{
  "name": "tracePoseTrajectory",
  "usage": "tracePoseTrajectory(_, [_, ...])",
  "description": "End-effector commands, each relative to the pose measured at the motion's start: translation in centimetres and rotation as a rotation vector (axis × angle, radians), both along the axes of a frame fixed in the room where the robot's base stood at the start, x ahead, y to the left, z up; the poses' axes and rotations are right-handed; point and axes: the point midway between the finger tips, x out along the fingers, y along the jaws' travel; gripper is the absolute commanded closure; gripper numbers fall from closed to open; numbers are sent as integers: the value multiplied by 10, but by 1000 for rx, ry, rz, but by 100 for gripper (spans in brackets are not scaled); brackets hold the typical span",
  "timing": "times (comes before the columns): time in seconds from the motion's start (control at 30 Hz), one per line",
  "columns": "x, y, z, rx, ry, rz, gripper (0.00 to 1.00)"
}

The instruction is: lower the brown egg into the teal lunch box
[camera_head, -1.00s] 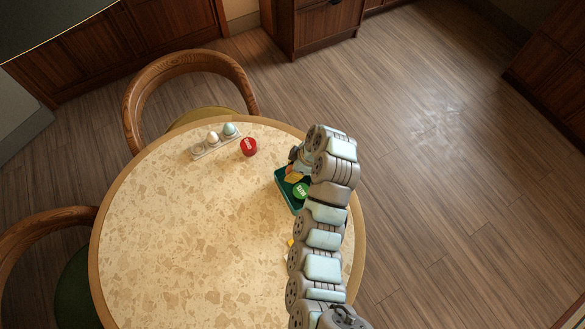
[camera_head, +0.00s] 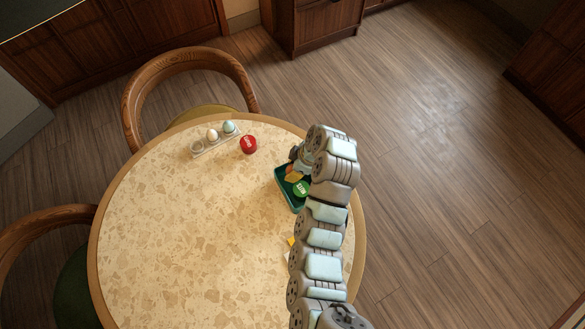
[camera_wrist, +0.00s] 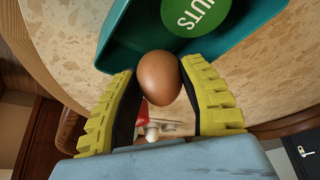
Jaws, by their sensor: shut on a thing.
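The brown egg (camera_wrist: 159,77) is held between the two yellow ridged fingers of my gripper (camera_wrist: 162,84) in the wrist view. The teal lunch box (camera_wrist: 117,38) is just beyond it, and the egg overlaps the box's near edge in that picture. Whether the egg touches the box cannot be told. In the head view the lunch box (camera_head: 284,193) stands at the table's right side, partly hidden by my arm. My gripper (camera_head: 296,166) is at its far end, and the egg is not clearly seen there.
A green round item marked NUTS (camera_head: 301,189) lies in the lunch box, near a small orange item (camera_head: 294,176). The table's left is clear.

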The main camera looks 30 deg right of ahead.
Motion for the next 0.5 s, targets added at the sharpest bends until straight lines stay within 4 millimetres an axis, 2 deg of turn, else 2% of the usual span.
tracePoseTrajectory(0.5, [0, 0, -7, 0, 0, 0, 72])
